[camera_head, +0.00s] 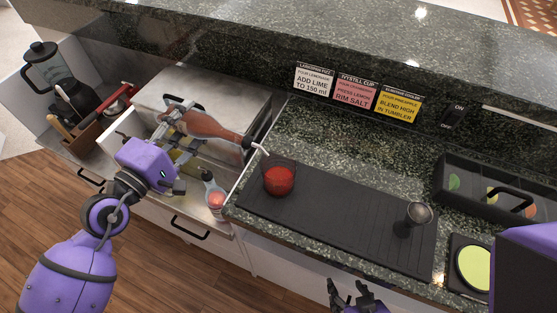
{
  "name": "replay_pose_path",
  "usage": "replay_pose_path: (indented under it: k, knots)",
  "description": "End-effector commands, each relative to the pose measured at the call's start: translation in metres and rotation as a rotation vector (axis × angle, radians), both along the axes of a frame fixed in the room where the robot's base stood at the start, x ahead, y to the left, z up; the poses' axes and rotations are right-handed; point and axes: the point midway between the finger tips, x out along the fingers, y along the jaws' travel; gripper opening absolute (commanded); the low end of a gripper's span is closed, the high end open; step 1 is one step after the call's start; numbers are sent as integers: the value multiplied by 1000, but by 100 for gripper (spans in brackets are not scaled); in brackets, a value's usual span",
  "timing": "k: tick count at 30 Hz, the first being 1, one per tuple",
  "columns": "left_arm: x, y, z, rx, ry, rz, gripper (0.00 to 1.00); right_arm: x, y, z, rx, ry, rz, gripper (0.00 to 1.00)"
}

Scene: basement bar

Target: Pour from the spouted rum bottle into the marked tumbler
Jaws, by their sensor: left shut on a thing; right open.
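My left gripper (178,118) is shut on the rum bottle (212,129), a bottle of reddish-brown liquid. The bottle lies nearly level, its neck to the right, and its pale spout (260,148) points down toward a tumbler (279,180). The spout tip is close above and left of the tumbler's rim in the picture; no stream can be made out. The tumbler stands upright on the dark bar mat (335,222) and holds red liquid; I cannot make out a mark on it. My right gripper (354,293) is open and empty, at the counter's front edge.
A small metal cup (419,213) stands at the mat's right. A garnish tray (455,172) and a dish with a yellow-green disc (474,267) are further right. Another bottle (215,196) stands below my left gripper. A blender (48,67) is far left. The mat's middle is clear.

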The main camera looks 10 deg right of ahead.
Motion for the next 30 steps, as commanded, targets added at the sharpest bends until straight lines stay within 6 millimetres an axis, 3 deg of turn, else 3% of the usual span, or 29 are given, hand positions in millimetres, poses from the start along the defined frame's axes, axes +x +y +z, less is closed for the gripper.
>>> replay_pose_path:
  k: [12,30]
  knots:
    - [2,1,4,5,-9,0,0,-12,-2,-4,-2,21,-5,51]
    - [6,5,7,19,-19,1,0,0,0,-1,0,1,0,51]
